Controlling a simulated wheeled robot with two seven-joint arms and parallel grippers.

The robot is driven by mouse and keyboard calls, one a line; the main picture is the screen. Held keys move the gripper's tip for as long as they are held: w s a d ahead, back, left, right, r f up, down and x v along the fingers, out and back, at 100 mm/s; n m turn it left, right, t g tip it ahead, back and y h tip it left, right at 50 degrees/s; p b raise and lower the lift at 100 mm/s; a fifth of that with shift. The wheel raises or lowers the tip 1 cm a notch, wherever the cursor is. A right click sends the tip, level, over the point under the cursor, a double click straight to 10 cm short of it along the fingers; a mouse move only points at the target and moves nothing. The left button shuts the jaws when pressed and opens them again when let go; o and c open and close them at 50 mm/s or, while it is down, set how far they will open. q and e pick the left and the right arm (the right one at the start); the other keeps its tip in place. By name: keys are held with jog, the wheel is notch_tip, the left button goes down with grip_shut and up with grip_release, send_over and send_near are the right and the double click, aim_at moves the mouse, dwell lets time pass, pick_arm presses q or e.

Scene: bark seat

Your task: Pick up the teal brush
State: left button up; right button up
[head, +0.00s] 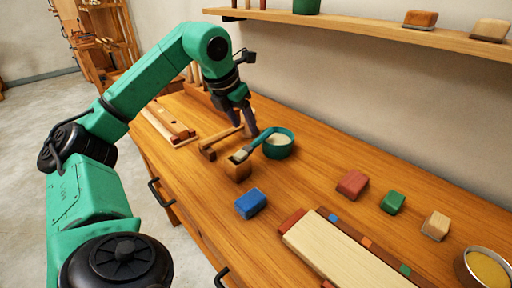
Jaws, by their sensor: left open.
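The teal brush (257,143) lies slanted near the middle of the bench. Its pale bristle end rests at a small wooden block (237,170), and its handle runs up and right to the teal bowl (279,149), which holds something cream-coloured. My left gripper (243,128) comes down from above, just behind and slightly left of the brush, with dark fingers pointing down. It is open and appears empty. I cannot tell whether a finger touches the brush. My right gripper is not in view.
Wooden bars (221,142) lie just left of the brush. A blue block (251,203) is in front. Red (352,184), green (393,202) and pale blocks (435,225) and a long pale board (340,255) are to the right. A shelf (370,28) hangs above.

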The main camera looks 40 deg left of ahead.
aim_at(254, 142)
pick_arm(q)
jog(key=x, duration=0.7)
jog(key=shift+w+f, duration=0.3)
jog(key=shift+w, duration=0.15)
jog(key=shift+r, duration=0.1)
grip_shut()
